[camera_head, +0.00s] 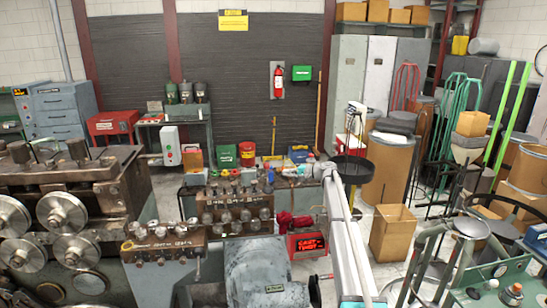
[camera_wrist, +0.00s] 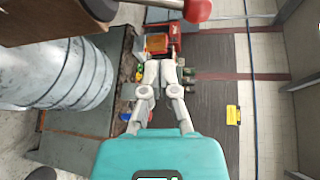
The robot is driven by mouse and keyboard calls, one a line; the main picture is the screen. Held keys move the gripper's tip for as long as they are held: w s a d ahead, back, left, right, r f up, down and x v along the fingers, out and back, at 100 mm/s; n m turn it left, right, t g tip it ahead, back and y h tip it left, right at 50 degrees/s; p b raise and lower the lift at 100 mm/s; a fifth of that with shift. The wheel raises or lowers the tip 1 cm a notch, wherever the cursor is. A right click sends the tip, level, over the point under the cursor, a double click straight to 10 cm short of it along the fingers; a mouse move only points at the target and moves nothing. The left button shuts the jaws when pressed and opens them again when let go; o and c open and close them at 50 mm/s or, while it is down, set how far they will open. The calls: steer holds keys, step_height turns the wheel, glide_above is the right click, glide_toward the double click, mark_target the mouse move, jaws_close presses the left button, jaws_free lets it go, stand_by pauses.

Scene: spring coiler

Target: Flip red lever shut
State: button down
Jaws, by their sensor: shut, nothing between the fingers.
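A red ball knob (camera_wrist: 197,10), which looks like the end of the red lever, shows at the top edge of the wrist view. A short dark rod runs from it out of the frame, so its mount is hidden. My gripper (camera_wrist: 161,66) has a teal body and pale grey fingers whose tips are together and empty. In the picture, the knob lies above and to the right of the fingertips, with a visible gap. I cannot make out the lever in the head view, where my pale arm reaches up from the lower middle.
A large grey ribbed cylinder (camera_wrist: 62,75) fills the left of the wrist view. Heavy machines (camera_head: 75,190) with round metal wheels stand at left in the head view. A cardboard box (camera_head: 392,235) stands to the right of my arm.

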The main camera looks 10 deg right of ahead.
mark_target(267, 173)
steer(key=shift+m+t+y, duration=0.3)
steer(key=shift+t+y, duration=0.1)
steer(key=shift+t, duration=0.2)
steer(key=w+d+r, duration=0.2)
steer(key=w+r, duration=0.1)
steer(key=shift+w+d, duration=0.15)
steer(key=shift+d, duration=0.15)
steer(key=shift+a, duration=0.1)
steer(key=x, duration=1)
steer(key=s, duration=0.3)
steer(key=shift+s+a+r, duration=0.2)
steer(key=shift+s+a, duration=0.2)
